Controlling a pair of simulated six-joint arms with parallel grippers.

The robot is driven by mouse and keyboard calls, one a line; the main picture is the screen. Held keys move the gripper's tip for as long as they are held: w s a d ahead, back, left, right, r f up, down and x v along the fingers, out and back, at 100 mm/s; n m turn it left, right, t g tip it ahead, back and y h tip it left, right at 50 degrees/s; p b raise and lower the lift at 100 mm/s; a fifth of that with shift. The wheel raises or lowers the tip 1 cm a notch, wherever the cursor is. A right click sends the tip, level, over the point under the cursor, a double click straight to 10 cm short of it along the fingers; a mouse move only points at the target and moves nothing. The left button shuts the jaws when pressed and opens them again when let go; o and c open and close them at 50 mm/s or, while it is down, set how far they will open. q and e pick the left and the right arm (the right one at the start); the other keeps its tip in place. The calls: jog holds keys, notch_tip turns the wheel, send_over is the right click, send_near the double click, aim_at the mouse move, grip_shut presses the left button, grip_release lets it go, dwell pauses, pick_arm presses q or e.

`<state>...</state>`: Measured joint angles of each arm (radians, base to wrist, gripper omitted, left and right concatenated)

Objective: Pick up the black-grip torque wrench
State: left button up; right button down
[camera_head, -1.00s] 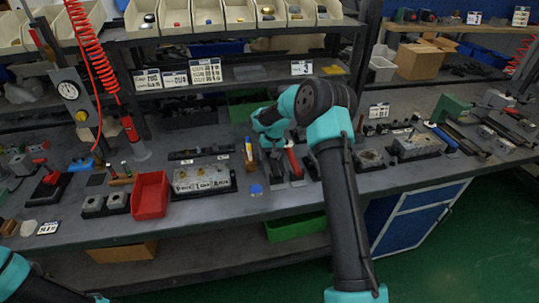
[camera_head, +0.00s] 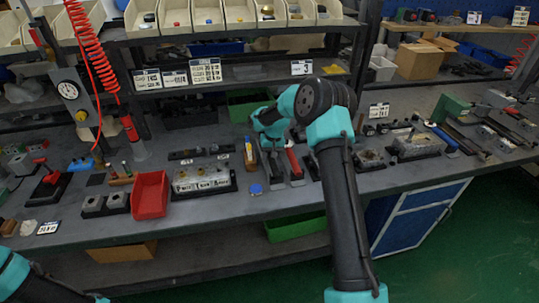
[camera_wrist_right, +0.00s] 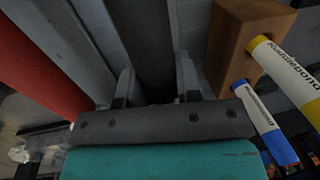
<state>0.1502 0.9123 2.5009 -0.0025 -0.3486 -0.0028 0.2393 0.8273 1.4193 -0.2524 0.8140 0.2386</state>
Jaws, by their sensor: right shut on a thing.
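The black-grip torque wrench (camera_wrist_right: 148,40) shows in the right wrist view as a dark bar running up between the two fingers. My right gripper (camera_wrist_right: 156,84) is shut on it, one finger on each side. In the head view my right gripper (camera_head: 275,166) is low at the bench, and the black grip is largely hidden by the gripper and arm. The red-grip wrench (camera_head: 292,161) lies just right of the gripper; its red handle (camera_wrist_right: 38,55) fills the left of the wrist view. My left gripper is out of view.
A wooden block (camera_wrist_right: 238,38) holding yellow-white and blue-white tubes stands close right of the gripper in the wrist view. In the head view, a valve block (camera_head: 203,180), red bin (camera_head: 150,196) and blue cap (camera_head: 256,189) are to the left. A shelf overhangs behind.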

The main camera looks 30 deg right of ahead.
notch_tip(320, 180, up, 10)
jog(key=shift+r, duration=0.1)
dwell(0.5)
dwell(0.4)
